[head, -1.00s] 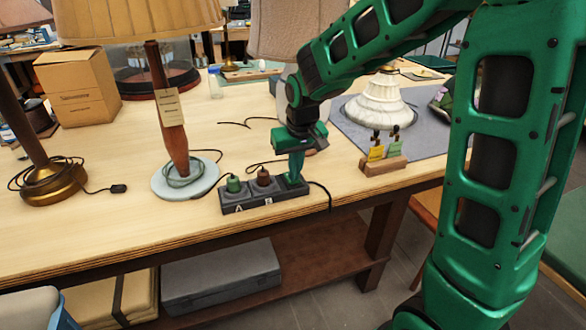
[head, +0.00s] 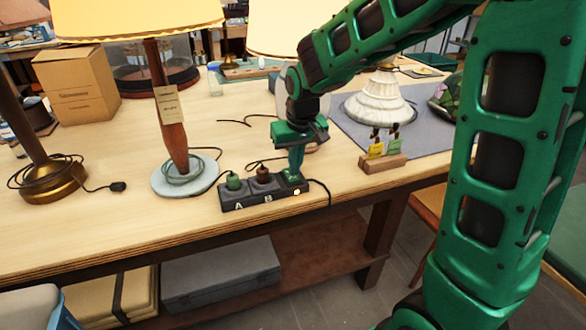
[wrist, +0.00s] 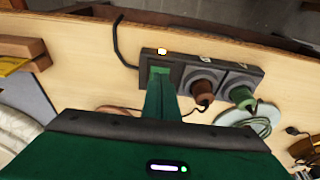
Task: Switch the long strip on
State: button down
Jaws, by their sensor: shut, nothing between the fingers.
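The long strip (head: 246,203) is a dark power strip near the table's front edge, with sockets marked A and B. A green plug (head: 233,181) and a brown plug (head: 263,175) sit in its sockets. A small light (head: 297,192) glows at its right end; it also glows in the wrist view (wrist: 162,51). My gripper (head: 295,177) is shut and empty, pointing down at the strip's right end. In the wrist view its fingertips (wrist: 160,73) are over or on the switch end; contact is hard to tell, and they hide the switch.
A lit lamp with a wooden stem (head: 172,130) stands behind the strip, and a white-based lamp (head: 381,97) stands on a grey mat at right. A wooden block with tags (head: 383,162) is right of the strip. A brass lamp base (head: 52,184) is at left.

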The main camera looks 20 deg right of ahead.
jog(key=shift+r, duration=0.5)
jog(key=s+v, duration=0.2)
jog(key=v, duration=1)
jog(key=shift+s, duration=0.15)
jog(key=s+d+f+m+g, duration=0.1)
jog(key=s+d+f+m, duration=0.25)
jog(key=s+d, duration=0.85)
jog(key=s+d+f+m, duration=0.1)
jog(key=s+d+f, duration=0.1)
jog(key=s, duration=0.5)
jog(key=s+d+f+m+g, duration=0.1)
jog(key=s+d+f+m, duration=0.1)
jog(key=s, duration=0.5)
notch_tip(320, 180, down, 2)
jog(key=shift+s+d+f+g, duration=0.2)
jog(key=shift+s+d+g, duration=0.1)
jog(key=shift+d, duration=0.25)
